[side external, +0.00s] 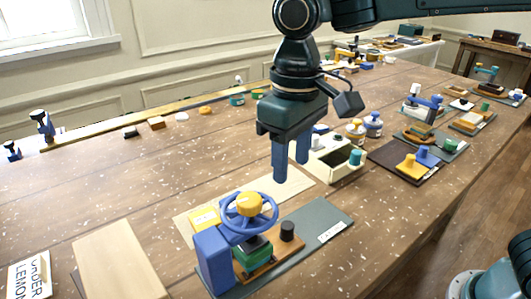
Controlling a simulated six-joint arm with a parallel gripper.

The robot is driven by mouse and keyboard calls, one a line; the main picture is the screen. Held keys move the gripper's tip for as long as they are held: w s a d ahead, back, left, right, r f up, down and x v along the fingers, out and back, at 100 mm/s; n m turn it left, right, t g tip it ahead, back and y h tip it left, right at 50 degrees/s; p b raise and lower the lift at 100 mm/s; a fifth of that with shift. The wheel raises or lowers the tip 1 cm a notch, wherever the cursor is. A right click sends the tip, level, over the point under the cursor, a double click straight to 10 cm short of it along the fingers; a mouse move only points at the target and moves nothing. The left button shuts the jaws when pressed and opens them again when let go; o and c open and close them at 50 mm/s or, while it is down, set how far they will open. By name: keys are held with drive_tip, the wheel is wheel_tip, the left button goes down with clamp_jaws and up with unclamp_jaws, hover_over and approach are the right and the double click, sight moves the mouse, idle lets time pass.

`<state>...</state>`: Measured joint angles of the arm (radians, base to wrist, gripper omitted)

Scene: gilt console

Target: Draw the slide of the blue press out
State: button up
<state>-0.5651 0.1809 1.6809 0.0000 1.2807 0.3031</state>
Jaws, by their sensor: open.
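The blue press (213,262) stands in the front middle on a dark grey-green base plate (325,221) with a white label. It has a blue handwheel (270,212) with a yellow hub on top. Under the wheel, a green block sits on the orange-brown wooden slide (262,270). A black knob (287,231) stands at the slide's right end. The wheel hides part of the slide and block. My gripper (291,168) is open and empty, with its blue fingers pointing down. It hangs above the knob in the picture, apart from the press.
A cream box (337,165) with a teal knob is behind the press. A dark board (402,161) with yellow and blue pieces lies to the right. A pale wooden board (119,262) and a lettered card (30,277) lie at left. The table is clear right of the base plate.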

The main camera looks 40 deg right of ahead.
sight(288, 225)
drive_tip(key=shift+f, duration=0.1)
wheel_tip(288, 225, down, 14)
drive_tip(key=shift+r, duration=0.2)
idle(0.5)
clamp_jaws()
